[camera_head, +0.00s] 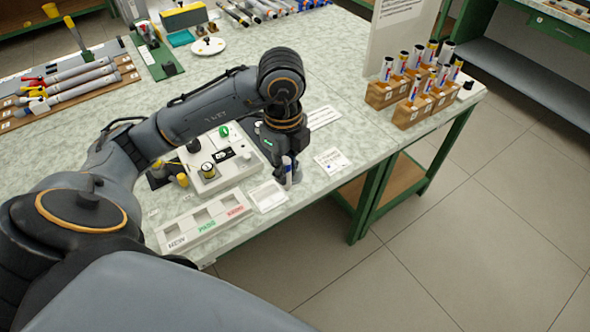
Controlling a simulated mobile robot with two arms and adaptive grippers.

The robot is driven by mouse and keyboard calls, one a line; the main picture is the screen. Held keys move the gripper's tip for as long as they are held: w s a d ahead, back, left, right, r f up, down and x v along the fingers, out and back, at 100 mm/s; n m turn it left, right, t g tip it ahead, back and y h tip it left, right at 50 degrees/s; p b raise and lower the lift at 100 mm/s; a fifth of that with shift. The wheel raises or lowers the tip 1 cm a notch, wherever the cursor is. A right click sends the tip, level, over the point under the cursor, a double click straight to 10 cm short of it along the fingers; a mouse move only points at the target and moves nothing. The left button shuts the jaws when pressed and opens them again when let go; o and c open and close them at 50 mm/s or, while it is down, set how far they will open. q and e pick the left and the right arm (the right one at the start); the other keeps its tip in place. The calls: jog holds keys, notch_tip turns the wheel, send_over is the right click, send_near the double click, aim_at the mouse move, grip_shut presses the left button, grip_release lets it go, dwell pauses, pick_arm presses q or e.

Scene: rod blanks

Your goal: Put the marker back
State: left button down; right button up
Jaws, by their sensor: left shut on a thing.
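My left gripper (288,172) reaches down over the front edge of the table (330,120). It is shut on a slim upright marker (287,165), which shows white with a dark blue part. The gripper hides part of the marker, and I cannot tell whether its lower end touches the table. A small white tray (267,209) lies just left of the gripper. A paper card (332,161) with print and a small mark lies to its right. My right gripper is not in view.
A white three-slot tray (185,232) labelled NEW, PASS and a red word is at the front. A white device (197,174) with a green button stands behind it. Brown blocks (407,114) hold several upright rods at the right. Tools and rods lie at the back left.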

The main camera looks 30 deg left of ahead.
pick_arm(q)
jog(key=shift+w+a+f, duration=0.15)
jog(key=shift+a, duration=0.15)
jog(key=w+a+f, duration=0.2)
jog(key=w+f, duration=0.2)
jog(key=w+a+f+p, duration=0.1)
jog(key=w+a+f, duration=0.1)
jog(key=w+f, duration=0.2)
jog(key=w+a+f+p, duration=0.1)
jog(key=w+a+f, duration=0.1)
jog(key=w+f, duration=0.2)
jog(key=shift+w+a+f, duration=0.1)
jog(key=shift+f, duration=0.3)
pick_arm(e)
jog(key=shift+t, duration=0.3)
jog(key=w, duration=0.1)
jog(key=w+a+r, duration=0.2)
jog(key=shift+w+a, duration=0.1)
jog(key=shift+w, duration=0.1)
pick_arm(q)
jog(key=shift+f, duration=0.1)
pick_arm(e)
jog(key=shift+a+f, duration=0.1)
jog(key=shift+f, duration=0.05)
pick_arm(q)
jog(key=c, duration=1.3)
grip_release()
jog(key=shift+o, duration=0.2)
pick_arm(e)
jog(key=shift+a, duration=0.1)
